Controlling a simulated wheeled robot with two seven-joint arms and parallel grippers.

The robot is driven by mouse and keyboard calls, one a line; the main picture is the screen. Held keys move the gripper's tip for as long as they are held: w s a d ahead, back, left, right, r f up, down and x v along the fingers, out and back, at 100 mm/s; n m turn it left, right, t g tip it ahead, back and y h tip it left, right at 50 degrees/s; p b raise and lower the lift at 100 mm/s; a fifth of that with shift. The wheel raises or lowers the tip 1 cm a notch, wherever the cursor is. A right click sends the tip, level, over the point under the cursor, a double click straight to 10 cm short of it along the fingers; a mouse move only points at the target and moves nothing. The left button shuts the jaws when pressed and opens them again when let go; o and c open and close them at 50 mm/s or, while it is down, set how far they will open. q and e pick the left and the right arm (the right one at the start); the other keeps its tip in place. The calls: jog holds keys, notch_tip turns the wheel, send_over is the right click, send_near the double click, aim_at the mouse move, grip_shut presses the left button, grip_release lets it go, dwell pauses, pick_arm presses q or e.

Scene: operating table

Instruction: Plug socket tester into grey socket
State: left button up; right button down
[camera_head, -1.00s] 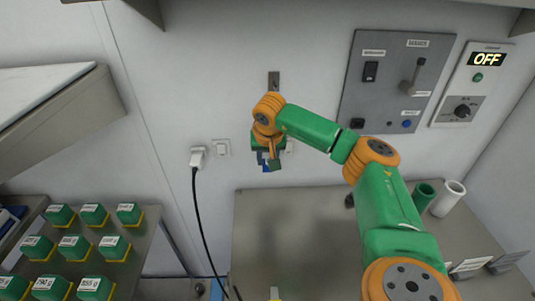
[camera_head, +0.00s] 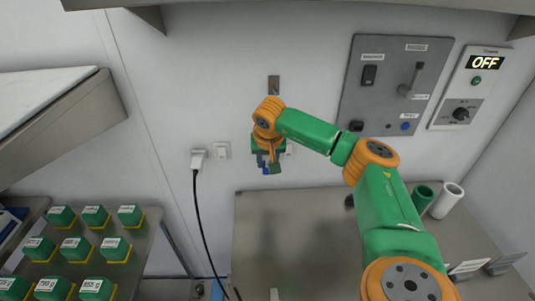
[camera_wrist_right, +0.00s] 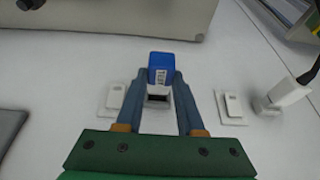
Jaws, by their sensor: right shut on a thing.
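The socket tester (camera_wrist_right: 159,68) is a small blue block with a white label. My right gripper (camera_wrist_right: 160,82) is shut on it, with one finger on each side. In the head view the right gripper (camera_head: 269,165) is close to the wall, between two white switches, and a little of the blue tester (camera_head: 266,171) shows. In the wrist view a pale block with a dark slot (camera_wrist_right: 158,96) lies between the fingers, by the tester. I cannot tell whether it is the grey socket or part of the tester, nor whether anything touches. My left gripper is out of view.
A white plug (camera_head: 198,157) with a black cable is on the wall to the left. White switches (camera_head: 222,150) flank the gripper. A grey control panel (camera_head: 392,85) and a unit reading OFF (camera_head: 486,62) are at right. A metal table (camera_head: 290,240) stands below; green boxes (camera_head: 75,247) sit lower left.

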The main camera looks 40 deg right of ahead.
aim_at(267, 156)
jog(key=shift+w+d+r+p, duration=0.15)
jog(key=shift+w+d+p, duration=0.5)
jog(key=shift+w+d, duration=0.3)
dwell(0.6)
jog(key=shift+w, duration=0.15)
jog(key=shift+c, duration=2.2)
grip_release()
jog(key=shift+w+d, duration=0.1)
jog(key=b+v, duration=0.2)
jog(key=v, duration=0.4)
jog(key=shift+r, duration=0.15)
jog(key=shift+s+r, duration=0.25)
jog(key=shift+r, duration=0.05)
jog(key=shift+f, duration=0.1)
